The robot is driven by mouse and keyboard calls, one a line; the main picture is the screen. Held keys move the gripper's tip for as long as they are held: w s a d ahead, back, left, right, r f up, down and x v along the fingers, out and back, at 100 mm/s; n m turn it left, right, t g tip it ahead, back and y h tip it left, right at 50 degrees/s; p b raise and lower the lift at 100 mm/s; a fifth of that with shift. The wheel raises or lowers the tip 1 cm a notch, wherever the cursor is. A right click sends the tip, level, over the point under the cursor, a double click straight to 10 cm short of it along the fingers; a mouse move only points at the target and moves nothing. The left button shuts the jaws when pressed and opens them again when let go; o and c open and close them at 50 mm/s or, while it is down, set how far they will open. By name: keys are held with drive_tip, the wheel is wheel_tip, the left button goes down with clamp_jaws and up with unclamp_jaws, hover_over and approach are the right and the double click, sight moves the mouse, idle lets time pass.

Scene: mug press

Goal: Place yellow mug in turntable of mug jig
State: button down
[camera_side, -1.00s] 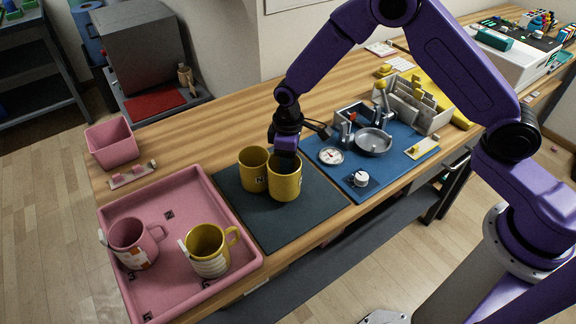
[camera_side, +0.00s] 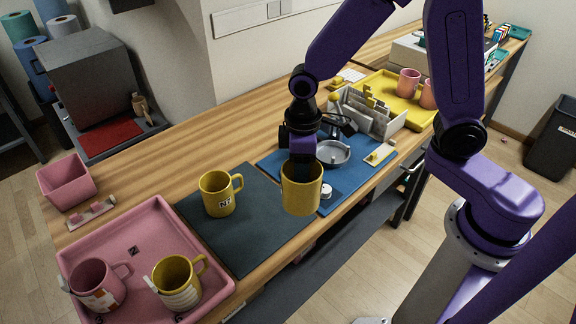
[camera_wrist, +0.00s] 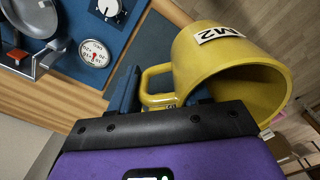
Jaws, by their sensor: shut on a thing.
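My gripper (camera_side: 302,158) is shut on a yellow mug (camera_side: 301,190) and holds it up in front of the blue mug jig (camera_side: 348,180). In the wrist view the yellow mug (camera_wrist: 215,70) is gripped at its handle (camera_wrist: 151,80), and a white label shows on its side. The turntable (camera_side: 333,153), a round grey dish on the jig, is behind the mug in the side view and empty where visible. It shows partly in the wrist view (camera_wrist: 35,15). A second yellow mug (camera_side: 215,195) with a label stands upright on the dark mat (camera_side: 250,235).
A pink tray (camera_side: 150,225) holds a pink mug (camera_side: 92,285) and a yellow striped mug (camera_side: 177,283). A grey slotted rack (camera_side: 368,115) and yellow tray (camera_side: 395,92) with pink cups stand behind.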

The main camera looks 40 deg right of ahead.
drive_tip(key=d+m, duration=0.1)
drive_tip(key=m, duration=2.6)
hover_over(346, 159)
wheel_tip(346, 159, down, 4)
drive_tip(key=r, duration=0.1)
drive_tip(key=shift+f, duration=4.15)
drive_tip(key=shift+f, duration=0.2)
drive_tip(key=c, duration=0.5)
unclamp_jaws()
drive_tip(key=shift+r, duration=0.1)
